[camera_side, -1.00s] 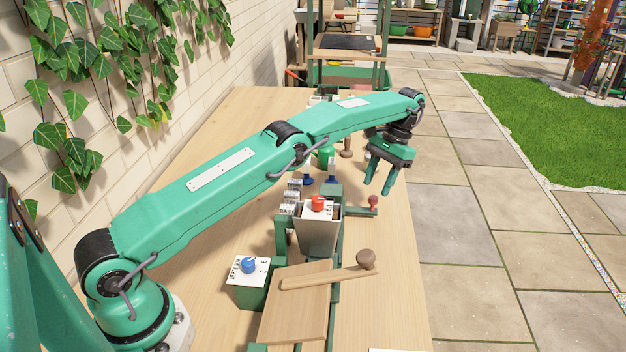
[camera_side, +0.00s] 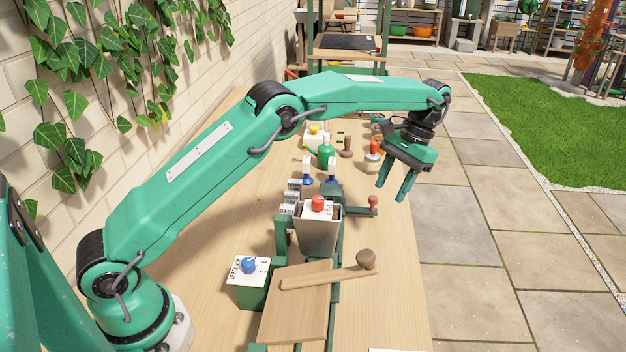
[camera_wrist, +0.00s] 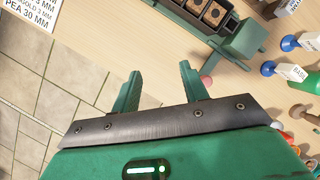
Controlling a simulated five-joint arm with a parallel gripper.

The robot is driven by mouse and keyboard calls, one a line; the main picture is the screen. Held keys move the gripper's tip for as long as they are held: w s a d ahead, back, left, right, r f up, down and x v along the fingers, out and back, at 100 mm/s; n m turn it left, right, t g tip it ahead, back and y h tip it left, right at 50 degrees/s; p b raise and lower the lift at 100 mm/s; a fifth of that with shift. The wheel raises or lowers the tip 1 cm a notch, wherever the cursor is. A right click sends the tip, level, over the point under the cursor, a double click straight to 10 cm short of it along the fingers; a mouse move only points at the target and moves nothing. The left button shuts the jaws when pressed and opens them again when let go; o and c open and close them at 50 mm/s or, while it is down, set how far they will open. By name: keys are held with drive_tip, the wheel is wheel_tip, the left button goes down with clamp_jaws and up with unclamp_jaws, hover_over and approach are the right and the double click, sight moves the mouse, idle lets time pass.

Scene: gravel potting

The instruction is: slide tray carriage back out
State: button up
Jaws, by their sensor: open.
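A red ball knob (camera_side: 373,201) on a short green bar sticks out from the green frame, below and left of the fingers. It also shows just beyond the right finger in the wrist view (camera_wrist: 207,80). A dark tray with soil-filled cells (camera_wrist: 231,20) lies at the wrist view's top. In the side view, the hopper (camera_side: 317,235) hides most of that area.
A wooden board (camera_side: 298,312) with a round-ended wooden handle (camera_side: 330,278) lies in front of the hopper. A dial box (camera_side: 248,270) stands left of it. Open paving lies to the right.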

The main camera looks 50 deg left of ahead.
drive_tip(key=shift+s+d+r, duration=0.5)
drive_tip(key=shift+d+r, duration=0.1)
drive_tip(key=shift+d, duration=0.25)
drive_tip(key=shift+o, duration=0.2)
drive_tip(key=shift+w+a, duration=0.1)
drive_tip(key=n+t, duration=0.4)
drive_tip(key=n, duration=1.4)
hover_over(374, 197)
drive_tip(key=shift+f+h, duration=0.3)
drive_tip(key=shift+f, duration=1.3)
drive_tip(key=shift+f, duration=0.15)
drive_tip(key=shift+f, duration=3.75)
clamp_jaws()
